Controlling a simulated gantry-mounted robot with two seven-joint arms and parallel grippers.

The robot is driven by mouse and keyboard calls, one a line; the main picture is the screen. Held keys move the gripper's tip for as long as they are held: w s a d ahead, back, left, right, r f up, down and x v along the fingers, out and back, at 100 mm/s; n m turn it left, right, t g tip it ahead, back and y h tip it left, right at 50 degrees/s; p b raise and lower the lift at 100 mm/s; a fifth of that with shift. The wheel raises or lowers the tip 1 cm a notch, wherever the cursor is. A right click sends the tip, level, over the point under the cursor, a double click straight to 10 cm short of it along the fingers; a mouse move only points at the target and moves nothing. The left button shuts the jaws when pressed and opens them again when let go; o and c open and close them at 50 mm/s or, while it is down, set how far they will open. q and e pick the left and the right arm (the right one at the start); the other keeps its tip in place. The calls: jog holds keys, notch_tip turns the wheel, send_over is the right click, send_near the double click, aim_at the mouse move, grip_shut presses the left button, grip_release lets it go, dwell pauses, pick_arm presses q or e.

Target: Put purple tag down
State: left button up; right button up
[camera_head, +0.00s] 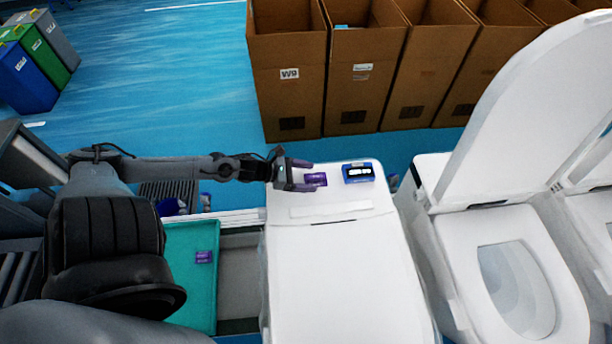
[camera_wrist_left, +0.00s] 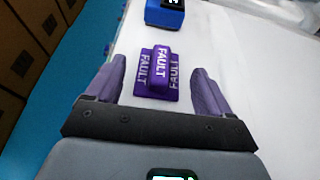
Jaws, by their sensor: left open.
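A purple tag (camera_head: 316,179) lies on the white top of a closed toilet unit (camera_head: 345,260). In the left wrist view the purple tag (camera_wrist_left: 157,74) reads "FAULT" on its raised middle and on both sides. My left gripper (camera_head: 296,174) is at the tag from the left. In the left wrist view its purple fingers (camera_wrist_left: 156,88) are apart on either side of the tag, with gaps between them and it. My right gripper is not in view.
A blue device with a display (camera_head: 357,173) sits just right of the tag. Another purple tag (camera_head: 204,257) lies in a teal tray (camera_head: 190,300). Brown boxes (camera_head: 288,85) stand behind. An open toilet (camera_head: 515,280) stands at the right.

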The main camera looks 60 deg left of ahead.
pick_arm(q)
jog(key=shift+s+r, duration=0.1)
jog(key=shift+r, duration=0.05)
jog(key=p+v, duration=0.2)
jog(key=v, duration=0.8)
jog(key=shift+s+a+r, duration=0.15)
jog(key=shift+s+r, duration=0.05)
jog(key=shift+s, duration=0.05)
jog(key=shift+s+a+r, duration=0.15)
jog(key=shift+s+a, duration=0.05)
jog(key=shift+s, duration=0.35)
